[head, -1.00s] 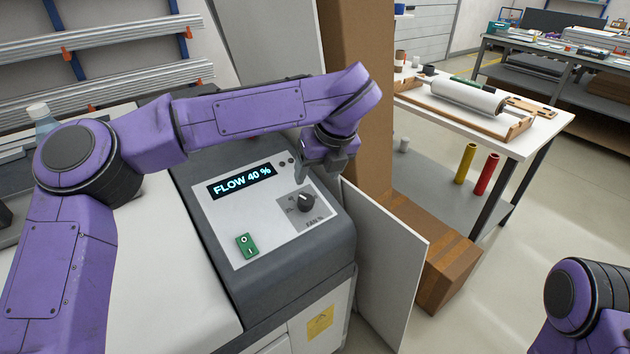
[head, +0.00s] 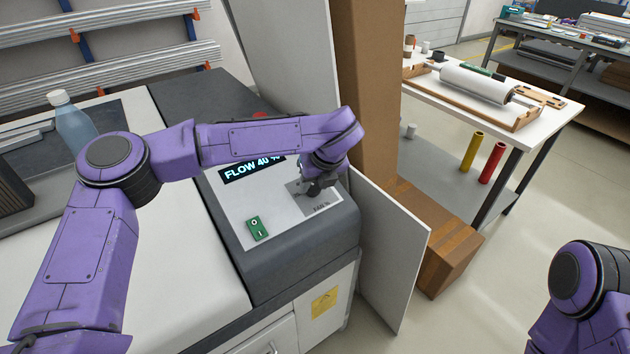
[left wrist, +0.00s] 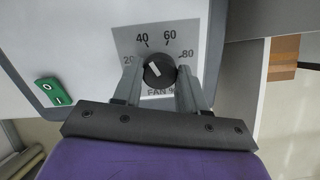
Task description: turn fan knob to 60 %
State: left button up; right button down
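The fan knob (left wrist: 159,72) is round and black with a white pointer line, on a grey scale patch marked 20, 40, 60 and 80. The line tilts up and left, towards 40. My left gripper (left wrist: 158,80) is open, with one finger on each side of the knob; small gaps seem to remain. In the head view my left gripper (head: 319,178) is over the knob and mostly hides it. The display (head: 252,168) reads FLOW 40, its right end covered by my arm. My right gripper is out of view; only part of that arm shows.
A green rocker switch (head: 255,228) is on the same panel (head: 285,222), left of and below the knob. A white upright board (head: 388,255) and a tall cardboard box (head: 367,90) stand close to the right of the machine.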

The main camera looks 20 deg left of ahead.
pick_arm(q)
jog(key=c, duration=0.4)
jog(key=m+p, duration=0.1)
jog(key=m, duration=0.2)
jog(key=m+p, duration=0.1)
jog(key=m, duration=0.1)
jog(key=shift+r+m, duration=0.1)
jog(key=shift+m, duration=0.2)
jog(key=shift+m+h+p, duration=0.4)
jog(key=shift+m+p, duration=1)
jog(key=shift+m, duration=0.8)
